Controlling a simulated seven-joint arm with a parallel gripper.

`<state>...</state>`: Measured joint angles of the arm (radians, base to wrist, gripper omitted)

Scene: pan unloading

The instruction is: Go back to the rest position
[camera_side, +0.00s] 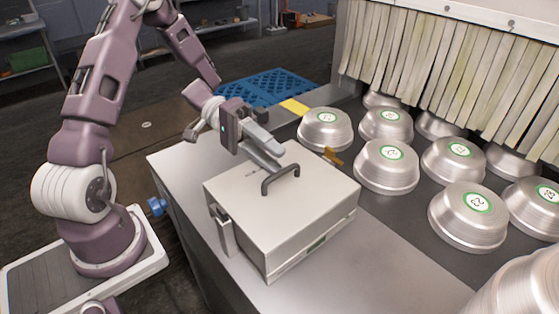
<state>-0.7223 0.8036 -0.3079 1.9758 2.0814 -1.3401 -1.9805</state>
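My gripper (272,155) is above the back part of a white box with a lid (240,195), close behind the black handle (281,178) on its top. Its two grey fingers look parted, with nothing visible between them. The fingers point right and toward the camera, and I cannot tell whether they touch the lid. The box stands closed on a grey metal table (185,165).
Several upside-down metal pans with green ring labels, one nearby (325,130), stand on a dark surface (405,225) at right. A strip curtain (430,70) hangs behind them. A blue pallet (265,88) lies on the floor behind.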

